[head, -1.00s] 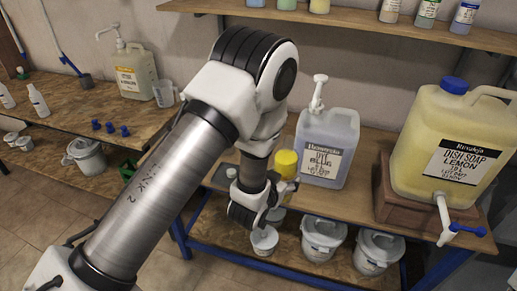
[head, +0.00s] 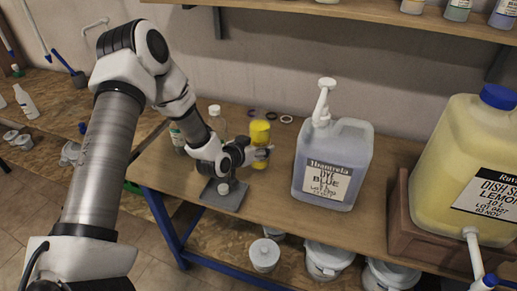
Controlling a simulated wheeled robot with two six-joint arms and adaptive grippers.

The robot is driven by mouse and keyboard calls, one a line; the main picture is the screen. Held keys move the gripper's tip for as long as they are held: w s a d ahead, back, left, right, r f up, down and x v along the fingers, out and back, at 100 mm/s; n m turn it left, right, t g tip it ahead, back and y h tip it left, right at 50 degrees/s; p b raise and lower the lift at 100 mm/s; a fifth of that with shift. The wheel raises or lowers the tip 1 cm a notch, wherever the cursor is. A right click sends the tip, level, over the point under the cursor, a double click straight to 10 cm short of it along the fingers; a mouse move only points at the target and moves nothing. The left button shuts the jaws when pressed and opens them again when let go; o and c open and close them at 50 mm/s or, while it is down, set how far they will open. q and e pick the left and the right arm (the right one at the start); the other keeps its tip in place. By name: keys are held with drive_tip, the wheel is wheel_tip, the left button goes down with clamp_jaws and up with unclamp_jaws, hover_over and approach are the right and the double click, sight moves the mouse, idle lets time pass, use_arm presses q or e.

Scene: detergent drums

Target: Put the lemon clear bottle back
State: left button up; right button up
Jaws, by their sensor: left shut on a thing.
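My left gripper (head: 263,153) is above the middle bench, shut around a small yellow bottle (head: 260,132) with a yellow cap. The bottle looks upright; the fingers cross its lower half. No label can be read on it, and I cannot tell whether its base touches the bench. My right gripper is not in view.
A blue jug (head: 333,165) with a white pump stands right of the yellow bottle. A yellow dish soap drum (head: 470,165) stands further right. A dark pad (head: 232,201) lies at the front edge. Several coloured rings (head: 286,119) lie behind. A wall shelf (head: 350,15) runs above.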

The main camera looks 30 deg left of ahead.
use_arm(q)
drive_tip(key=f, duration=0.2)
drive_tip(key=shift+a+f+p, duration=0.3)
drive_tip(key=shift+a+p, duration=0.05)
drive_tip(key=shift+a, duration=0.05)
drive_tip(key=shift+w+f, duration=0.3)
drive_tip(key=shift+f, duration=0.1)
drive_tip(key=shift+s, duration=0.1)
drive_tip(key=o, duration=0.5)
drive_tip(key=shift+s+f, duration=0.1)
drive_tip(key=o, duration=0.5)
drive_tip(key=shift+c, duration=0.2)
drive_tip(key=shift+r, duration=0.2)
drive_tip(key=v, duration=1.2)
